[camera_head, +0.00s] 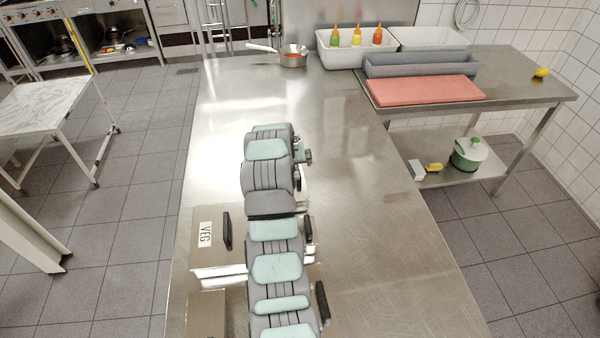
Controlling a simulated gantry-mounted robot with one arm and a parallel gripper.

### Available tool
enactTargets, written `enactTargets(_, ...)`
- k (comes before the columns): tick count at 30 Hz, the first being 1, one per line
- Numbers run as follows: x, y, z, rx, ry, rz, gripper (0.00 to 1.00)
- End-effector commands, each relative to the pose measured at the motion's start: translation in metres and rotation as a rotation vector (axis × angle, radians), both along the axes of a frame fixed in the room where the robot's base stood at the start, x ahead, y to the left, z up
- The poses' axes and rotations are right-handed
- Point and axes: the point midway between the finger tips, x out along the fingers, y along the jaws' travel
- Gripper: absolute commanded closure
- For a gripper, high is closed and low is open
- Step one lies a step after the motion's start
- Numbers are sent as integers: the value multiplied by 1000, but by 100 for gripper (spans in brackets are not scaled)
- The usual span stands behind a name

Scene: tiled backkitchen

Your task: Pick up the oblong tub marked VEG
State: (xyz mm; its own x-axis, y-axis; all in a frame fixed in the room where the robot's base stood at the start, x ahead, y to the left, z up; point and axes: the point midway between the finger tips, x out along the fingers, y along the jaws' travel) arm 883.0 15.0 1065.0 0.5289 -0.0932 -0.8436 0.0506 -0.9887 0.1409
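The oblong tub marked VEG (213,245) is a steel-coloured container on the steel table. Its white VEG label (204,234) faces up near its left end, and a black handle shows beside the label. My grey and pale green arm lies across the picture above the tub and hides its middle. Another black handle shows just right of the arm, at the tub's right side. My gripper's fingers cannot be made out; the arm hides them or they are out of view.
A second steel container (207,314) stands just nearer than the tub, partly under my arm. The steel table (370,250) is clear to the right. At the back are a pan (292,58), a bottle tray (341,58), a grey tray (420,66) and a red board (424,91).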

Motion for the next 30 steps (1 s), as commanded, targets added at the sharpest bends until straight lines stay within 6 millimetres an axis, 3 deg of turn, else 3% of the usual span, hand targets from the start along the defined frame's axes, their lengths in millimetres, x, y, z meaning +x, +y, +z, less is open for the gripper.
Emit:
enactTargets(9, 19, -4, -33, -2, 6, 0, 0)
enactTargets(30, 42, -5, -81, -2, 3, -1, 0)
